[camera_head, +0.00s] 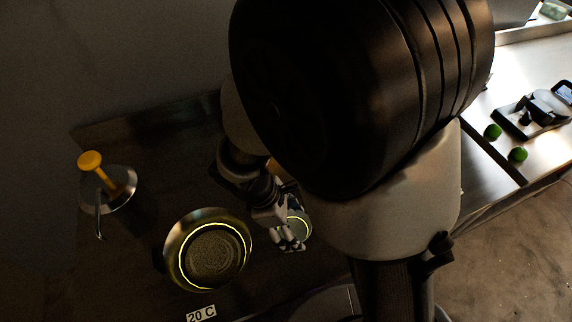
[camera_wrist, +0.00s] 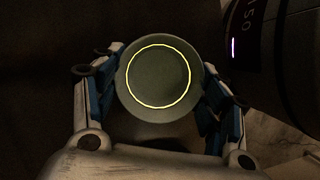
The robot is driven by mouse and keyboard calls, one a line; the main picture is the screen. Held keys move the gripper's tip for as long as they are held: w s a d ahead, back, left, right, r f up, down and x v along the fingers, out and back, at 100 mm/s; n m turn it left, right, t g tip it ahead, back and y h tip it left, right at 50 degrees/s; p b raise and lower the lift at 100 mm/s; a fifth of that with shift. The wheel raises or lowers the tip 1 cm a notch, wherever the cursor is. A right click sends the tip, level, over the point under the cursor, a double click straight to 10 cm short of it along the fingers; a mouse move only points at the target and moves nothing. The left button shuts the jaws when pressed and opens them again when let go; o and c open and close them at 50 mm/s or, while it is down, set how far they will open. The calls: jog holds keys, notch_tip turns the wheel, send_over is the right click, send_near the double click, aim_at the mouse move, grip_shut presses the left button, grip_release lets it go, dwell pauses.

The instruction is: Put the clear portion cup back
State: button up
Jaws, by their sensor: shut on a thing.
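The clear portion cup (camera_head: 301,224) is a small, round, greenish cup with a bright yellow ring. My gripper (camera_head: 289,240) is shut on it, above or at the dark worktop; I cannot tell whether it touches the surface. In the wrist view the cup (camera_wrist: 158,82) sits between the two blue-padded fingers, seen from above, and looks empty. My arm hides part of the cup and the worktop behind it in the head view.
A round metal dish (camera_head: 174,259) with grainy contents and a yellow ring stands left of the cup. A "20 C" label (camera_head: 201,314) lies in front. Two limes (camera_head: 518,154) lie on the steel counter at right.

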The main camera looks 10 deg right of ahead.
jog(key=shift+f+b, duration=0.85)
jog(key=shift+f, duration=1.6)
jog(key=shift+f, duration=0.1)
jog(key=shift+f, duration=0.15)
jog(key=o, duration=1.1)
jog(key=p+v, duration=0.5)
jog(key=v, duration=0.7)
notch_tip(320, 180, up, 11)
jog(key=m+t+y, duration=0.1)
jog(key=m+y, duration=0.2)
jog(key=m, duration=0.5)
send_over(305, 235)
jog(key=s+d+r+m+t+y, duration=0.1)
jog(key=s+d+r+m+t, duration=0.3)
jog(key=s+d+r+m, duration=0.2)
jog(key=shift+s+r+m, duration=0.3)
jog(key=shift+r+m, duration=0.05)
jog(key=shift+m, duration=1.05)
